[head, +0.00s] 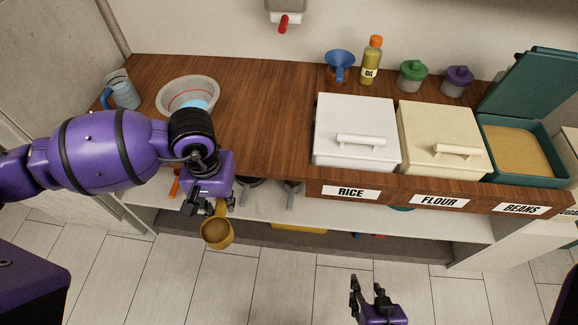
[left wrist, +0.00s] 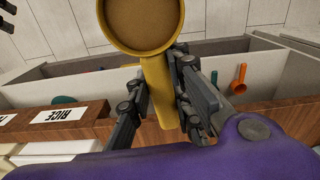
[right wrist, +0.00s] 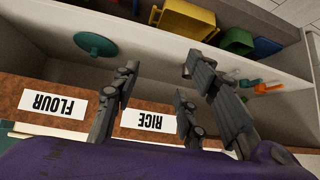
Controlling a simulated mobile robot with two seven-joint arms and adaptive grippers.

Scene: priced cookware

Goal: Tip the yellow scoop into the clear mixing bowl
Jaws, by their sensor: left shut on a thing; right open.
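The yellow scoop (head: 217,233) hangs in front of the counter's front edge, with brown contents visible in its cup. In the left wrist view the scoop (left wrist: 155,95) has its handle between the fingers of my left gripper (left wrist: 160,105), which is shut on it. In the head view my left gripper (head: 207,205) is in front of the counter. The clear mixing bowl (head: 187,92) stands on the counter behind my left arm, partly hidden by it. My right gripper (head: 368,290) is open and empty, low in front of the counter; its fingers show in the right wrist view (right wrist: 155,105).
The counter holds a white rice bin (head: 350,155), a cream flour bin (head: 425,160) and an open teal bin (head: 515,155). A measuring jug (head: 122,95), blue funnel (head: 340,66), oil bottle (head: 371,62) and lidded jars stand behind. Counter between bowl and rice bin is clear.

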